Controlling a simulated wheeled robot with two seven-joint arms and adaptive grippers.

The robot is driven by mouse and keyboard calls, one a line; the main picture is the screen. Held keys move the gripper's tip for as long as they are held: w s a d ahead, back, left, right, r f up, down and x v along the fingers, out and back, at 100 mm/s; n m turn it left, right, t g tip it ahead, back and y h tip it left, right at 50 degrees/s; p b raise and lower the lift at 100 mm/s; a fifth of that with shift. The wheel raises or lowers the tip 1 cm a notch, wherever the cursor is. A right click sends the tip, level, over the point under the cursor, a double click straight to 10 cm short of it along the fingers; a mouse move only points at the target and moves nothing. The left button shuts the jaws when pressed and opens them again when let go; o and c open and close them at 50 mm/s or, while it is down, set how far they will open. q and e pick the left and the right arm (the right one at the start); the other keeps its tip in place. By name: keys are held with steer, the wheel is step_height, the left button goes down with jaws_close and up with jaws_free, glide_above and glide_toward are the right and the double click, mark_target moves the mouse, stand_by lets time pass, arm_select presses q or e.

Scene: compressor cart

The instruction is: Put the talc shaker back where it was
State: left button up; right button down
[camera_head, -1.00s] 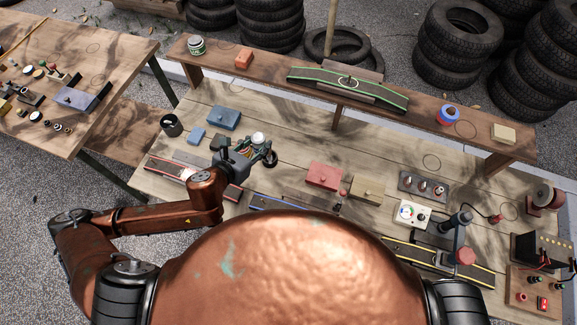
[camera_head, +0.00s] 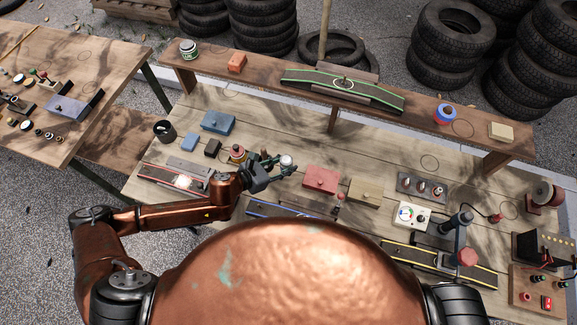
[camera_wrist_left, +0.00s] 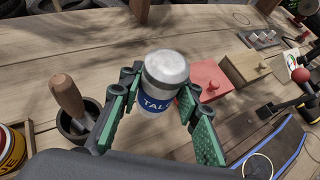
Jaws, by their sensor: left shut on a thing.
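The talc shaker (camera_head: 286,161) has a pale grey domed cap and a blue band lettered "TAL…". It is held between the green-padded fingers of my left gripper (camera_head: 274,166), to the left of the red box on the bench. In the left wrist view the talc shaker (camera_wrist_left: 164,85) stands nearly upright between both fingers of the left gripper (camera_wrist_left: 160,118). I cannot tell whether its base touches the bench. My right gripper is not in view.
A red box (camera_head: 320,179) and a tan box (camera_head: 365,191) lie right of the shaker. A yellow-red tin (camera_head: 238,154) is left of it. A mortar with pestle (camera_wrist_left: 70,105) is beside the left finger. Faint rings mark bare spots on the bench and raised shelf (camera_head: 400,112).

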arm_select(q)
steer(key=w+f, duration=0.1)
steer(key=w+d+f, duration=0.1)
steer(key=f, duration=0.1)
steer(key=shift+w, duration=0.25)
steer(key=shift+f+b, duration=0.45)
steer(key=shift+f, duration=1.05)
steer(key=shift+f, duration=0.1)
steer(key=o, duration=1.2)
steer(key=shift+f, duration=0.1)
steer(key=shift+r, duration=0.2)
steer(key=v, duration=1.2)
steer(key=shift+p, duration=0.45)
steer(key=shift+a, duration=0.1)
